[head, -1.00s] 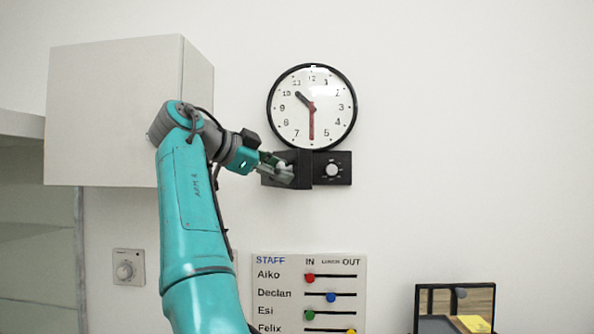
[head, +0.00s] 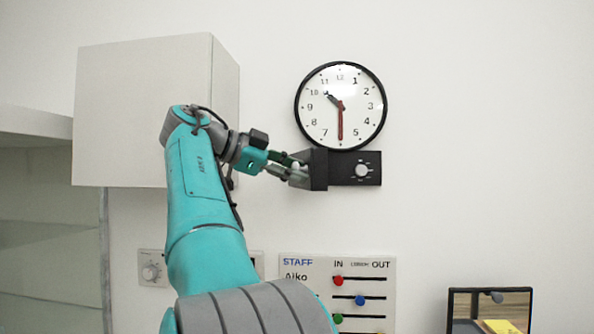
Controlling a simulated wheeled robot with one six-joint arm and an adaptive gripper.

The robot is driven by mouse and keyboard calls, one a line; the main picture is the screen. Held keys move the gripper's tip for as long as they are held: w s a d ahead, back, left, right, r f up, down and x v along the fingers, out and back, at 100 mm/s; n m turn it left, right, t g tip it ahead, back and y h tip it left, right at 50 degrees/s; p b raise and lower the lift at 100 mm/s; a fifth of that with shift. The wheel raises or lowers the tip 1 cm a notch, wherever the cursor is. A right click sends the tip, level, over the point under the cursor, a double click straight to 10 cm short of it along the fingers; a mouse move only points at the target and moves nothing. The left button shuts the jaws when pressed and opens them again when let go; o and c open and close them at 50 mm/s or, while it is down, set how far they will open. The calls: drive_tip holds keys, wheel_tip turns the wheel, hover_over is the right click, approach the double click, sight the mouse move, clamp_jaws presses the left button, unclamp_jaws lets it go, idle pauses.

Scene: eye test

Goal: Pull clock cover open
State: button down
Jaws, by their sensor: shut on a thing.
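A round wall clock (head: 357,120) with a black rim and white face hangs in the head view. Directly below it is a black housing (head: 343,180) with a grey knob (head: 362,170) on its right part. At the housing's left, a dark cover (head: 319,170) shows as a narrow upright piece that seems to stand out from the wall; its exact angle is hard to tell. My gripper (head: 297,173) comes from the left and is shut at this cover's left side. The fingers hide the part they grip.
A white wall cabinet (head: 140,115) stands close behind and left of my arm. Below are a thermostat (head: 151,271), partly hidden by my arm, and a staff board (head: 377,290). A black-framed panel (head: 489,290) is at lower right. The wall right of the clock is clear.

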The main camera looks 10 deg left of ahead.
drive_tip(key=shift+a+f, duration=0.1)
idle(0.3)
drive_tip(key=c, duration=0.8)
unclamp_jaws()
drive_tip(key=shift+o, duration=0.2)
